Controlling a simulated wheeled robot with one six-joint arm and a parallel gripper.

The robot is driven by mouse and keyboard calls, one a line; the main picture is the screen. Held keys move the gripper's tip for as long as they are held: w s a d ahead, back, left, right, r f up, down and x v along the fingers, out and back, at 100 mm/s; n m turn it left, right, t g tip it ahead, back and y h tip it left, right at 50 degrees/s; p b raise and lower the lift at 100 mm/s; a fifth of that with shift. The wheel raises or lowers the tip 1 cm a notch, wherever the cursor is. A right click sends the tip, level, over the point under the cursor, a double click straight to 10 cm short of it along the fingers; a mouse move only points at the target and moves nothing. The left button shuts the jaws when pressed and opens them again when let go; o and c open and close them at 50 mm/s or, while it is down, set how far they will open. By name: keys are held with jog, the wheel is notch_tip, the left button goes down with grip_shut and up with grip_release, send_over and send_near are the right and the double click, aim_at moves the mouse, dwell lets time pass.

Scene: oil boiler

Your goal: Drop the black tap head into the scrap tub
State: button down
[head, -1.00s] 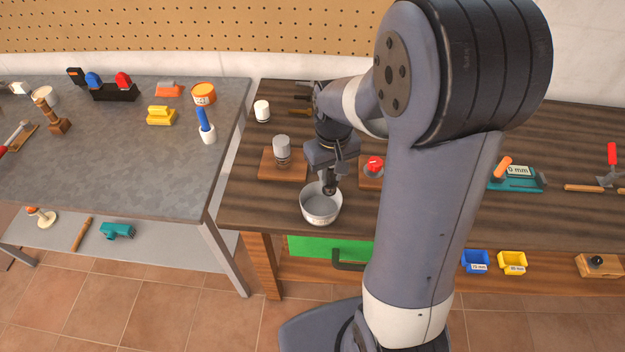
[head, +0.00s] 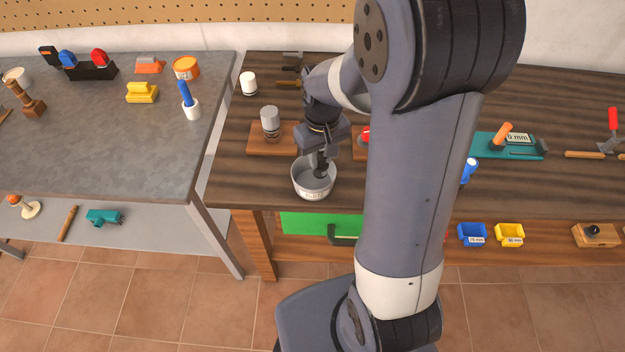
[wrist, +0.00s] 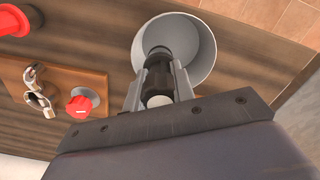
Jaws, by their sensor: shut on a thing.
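The scrap tub (head: 313,192) is a round, light grey tub near the front edge of the dark wooden bench. It also shows in the wrist view (wrist: 206,40), open and with a bare pale inside where visible. My gripper (head: 320,170) points down over the tub's mouth. In the wrist view my gripper (wrist: 158,88) is shut on the black tap head (wrist: 158,72), a dark cylinder with a pale round end. The tap head overlaps the tub's near side in that view. Its exact height relative to the rim cannot be told.
A wooden board with a grey-white cylinder (head: 270,122) stands left of my gripper. A green drawer front (head: 305,223) is below. Grey table (head: 120,140) stands left.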

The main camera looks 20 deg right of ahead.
jog(key=c, duration=1.1)
grip_release()
jog(key=shift+r, duration=0.15)
notch_tip(320, 180, up, 11)
jog(key=shift+f+b, duration=0.2)
jog(key=shift+b, duration=0.3)
notch_tip(320, 180, down, 11)
jog(key=shift+r+p, duration=0.15)
jog(key=shift+p, duration=0.4)
notch_tip(320, 180, up, 3)
jog(key=p, duration=0.2)
jog(key=shift+r+p, duration=0.2)
jog(key=shift+p, duration=0.2)
jog(key=shift+r+p, duration=0.65)
jog(key=shift+r, duration=0.3)
